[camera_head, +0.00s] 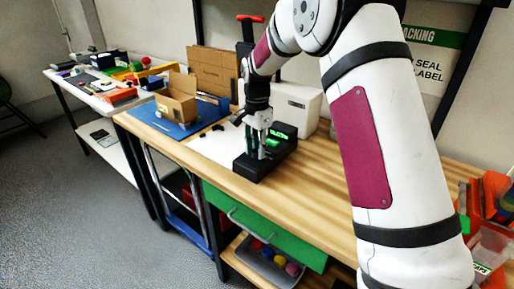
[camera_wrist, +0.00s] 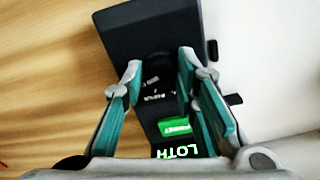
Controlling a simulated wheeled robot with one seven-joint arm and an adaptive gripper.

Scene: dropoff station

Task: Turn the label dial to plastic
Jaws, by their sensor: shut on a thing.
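The label device is a black box (camera_head: 252,168) on the wooden bench, also large in the wrist view (camera_wrist: 190,25). Its dial (camera_wrist: 157,62) is a dark round knob, partly hidden between my fingers. My gripper (camera_head: 258,150) points down over the device; in the wrist view its green-padded fingers (camera_wrist: 160,68) stand on either side of the dial, shut on it. Small white lettering shows near the dial but is too small to read. A green button (camera_wrist: 174,126) and a lit display (camera_wrist: 174,152) reading "LOTH" show closer in, the word's start cut off. In the head view the green display (camera_head: 274,142) is lit.
A white printer-like box (camera_head: 295,105) stands behind the device. Left of it are a white mat, a blue mat and an open cardboard box (camera_head: 176,97). Orange bins (camera_head: 490,200) sit at the right end. Bare wood (camera_head: 310,185) lies right of the device.

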